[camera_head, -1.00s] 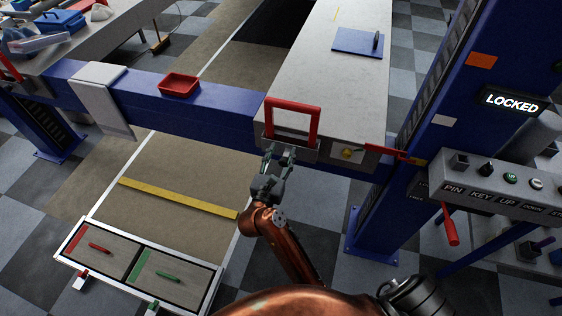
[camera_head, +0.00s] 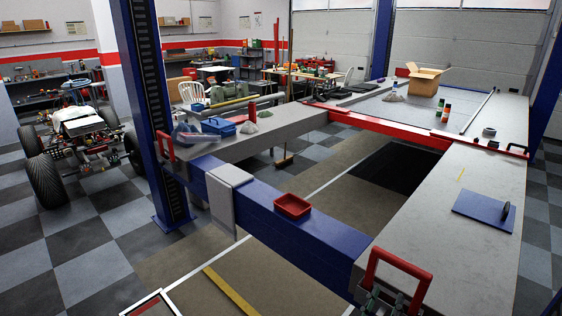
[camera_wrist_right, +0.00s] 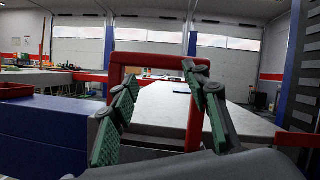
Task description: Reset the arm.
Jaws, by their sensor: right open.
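My right gripper (camera_head: 380,302) shows at the bottom edge of the head view, partly cut off, just below a red handle (camera_head: 408,262) on the near end of the grey runway. In the right wrist view its two green-padded fingers (camera_wrist_right: 160,112) are spread wide and empty. The red handle (camera_wrist_right: 160,56) stands upright between and beyond them; I cannot tell how much gap there is. My left gripper is in no view.
A red tray (camera_head: 292,206) sits on the blue beam (camera_head: 270,232). A blue plate (camera_head: 482,211) lies on the right runway. A cardboard box (camera_head: 424,80) stands on the far platform. A blue toolbox (camera_head: 218,126) is on the left runway.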

